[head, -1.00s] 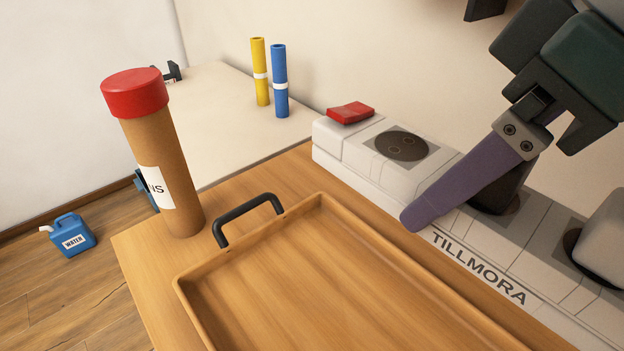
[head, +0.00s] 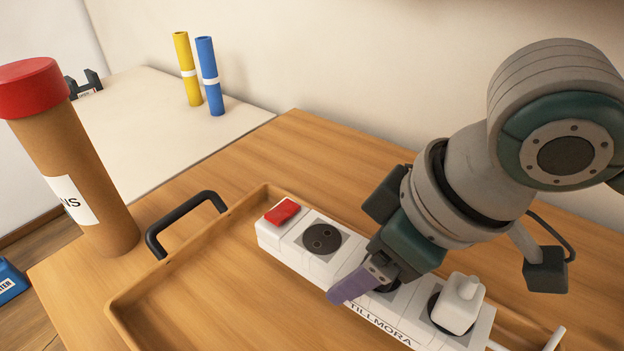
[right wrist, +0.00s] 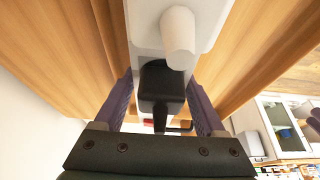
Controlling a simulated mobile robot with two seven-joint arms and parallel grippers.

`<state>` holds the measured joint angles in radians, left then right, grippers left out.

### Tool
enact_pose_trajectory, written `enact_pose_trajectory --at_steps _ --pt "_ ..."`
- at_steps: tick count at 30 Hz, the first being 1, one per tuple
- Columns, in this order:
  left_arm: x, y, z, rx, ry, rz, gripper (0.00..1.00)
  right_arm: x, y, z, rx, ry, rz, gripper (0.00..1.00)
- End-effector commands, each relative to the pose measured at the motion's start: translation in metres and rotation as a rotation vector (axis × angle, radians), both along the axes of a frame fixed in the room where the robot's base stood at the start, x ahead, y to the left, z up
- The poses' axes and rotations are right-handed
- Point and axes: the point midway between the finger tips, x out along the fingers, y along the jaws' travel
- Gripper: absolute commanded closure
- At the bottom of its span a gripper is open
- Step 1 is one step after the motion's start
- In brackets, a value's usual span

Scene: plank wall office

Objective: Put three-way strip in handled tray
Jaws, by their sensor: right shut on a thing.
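The three-way strip (head: 290,245) is white, with a red switch at its far end, dark round sockets, a white plug and the word TILLMORA on its side. My right gripper (head: 368,284) is shut across its middle; one purple finger shows on the near side. In the right wrist view the strip (right wrist: 148,32) lies between both fingers (right wrist: 160,103), with a black plug between them. The handled tray (head: 138,282) is wooden with a black handle. The strip is inside its outline, along the far long side; I cannot tell if it touches the floor. My left gripper is not in view.
A brown tube with a red cap (head: 75,165) stands left of the tray. A yellow tube (head: 187,70) and a blue tube (head: 209,75) stand on the pale surface behind. The tray's left part is bare. The wall rises behind the wooden table (head: 330,150).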

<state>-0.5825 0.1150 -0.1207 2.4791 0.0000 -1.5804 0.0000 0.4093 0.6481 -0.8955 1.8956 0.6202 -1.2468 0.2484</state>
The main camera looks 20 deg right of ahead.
Motion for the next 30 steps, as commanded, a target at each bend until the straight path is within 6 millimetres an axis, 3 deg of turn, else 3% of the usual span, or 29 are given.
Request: enact_pose_trajectory --at_steps 3,6,18,19,26,30 --pt "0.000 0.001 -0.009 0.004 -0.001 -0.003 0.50 -0.001 0.000 -0.023 0.000 0.002 -0.001 1.00" --pt "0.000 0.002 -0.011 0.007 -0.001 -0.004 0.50 0.000 0.000 -0.033 0.000 0.001 -0.001 1.00" --pt "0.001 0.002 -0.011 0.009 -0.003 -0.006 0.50 0.000 0.000 -0.037 0.000 0.000 -0.001 1.00" --pt "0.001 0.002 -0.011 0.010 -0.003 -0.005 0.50 -0.001 0.000 -0.038 0.000 0.002 -0.001 0.26" --pt "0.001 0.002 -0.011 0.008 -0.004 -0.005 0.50 -0.001 0.000 -0.037 -0.001 0.002 0.000 0.01" --pt "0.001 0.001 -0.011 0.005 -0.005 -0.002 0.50 -0.001 0.000 -0.037 -0.001 0.002 0.000 0.00"
